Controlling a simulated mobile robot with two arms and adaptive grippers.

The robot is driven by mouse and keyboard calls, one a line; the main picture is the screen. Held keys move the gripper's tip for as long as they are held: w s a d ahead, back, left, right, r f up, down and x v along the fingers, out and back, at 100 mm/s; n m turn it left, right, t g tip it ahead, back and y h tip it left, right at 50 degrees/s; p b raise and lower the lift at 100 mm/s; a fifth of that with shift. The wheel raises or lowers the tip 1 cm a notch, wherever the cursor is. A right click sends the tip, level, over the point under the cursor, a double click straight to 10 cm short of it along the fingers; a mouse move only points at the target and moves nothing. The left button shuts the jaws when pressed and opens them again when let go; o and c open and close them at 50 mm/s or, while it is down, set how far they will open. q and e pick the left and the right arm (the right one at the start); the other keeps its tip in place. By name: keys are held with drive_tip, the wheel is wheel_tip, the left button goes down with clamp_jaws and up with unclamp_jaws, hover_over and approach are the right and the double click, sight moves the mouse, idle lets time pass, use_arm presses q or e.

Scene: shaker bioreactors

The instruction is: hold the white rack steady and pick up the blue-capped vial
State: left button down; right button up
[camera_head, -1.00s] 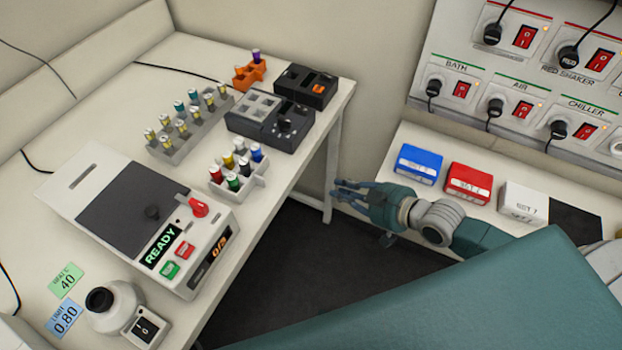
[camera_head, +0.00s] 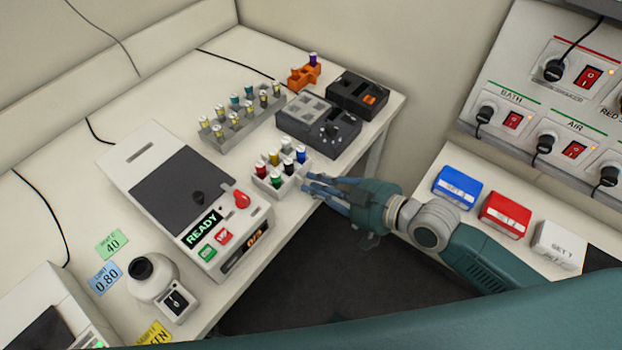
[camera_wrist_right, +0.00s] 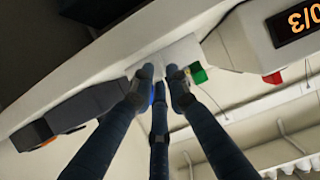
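The white rack (camera_head: 290,186) stands near the right edge of the left table and holds several vials. The blue-capped vial (camera_head: 300,155) is upright at the rack's right corner. My right gripper (camera_head: 309,185) reaches in from the right with its fingertips just beside the rack's right side. Its fingers are spread and seem empty; contact with the rack cannot be told. In the right wrist view the fingers (camera_wrist_right: 158,76) point at the rack (camera_wrist_right: 183,50), with a green vial (camera_wrist_right: 198,74) beside them and a bit of blue between them. My left gripper is not in view.
A grey rack of vials (camera_head: 228,135), a dark block device (camera_head: 318,125) and an orange holder (camera_head: 303,75) stand behind. A device reading READY (camera_head: 190,195) is left of the white rack. Blue (camera_head: 458,188) and red (camera_head: 504,215) boxes lie on the right bench.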

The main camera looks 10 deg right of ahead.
drive_tip(key=shift+x, duration=1.1)
clamp_jaws()
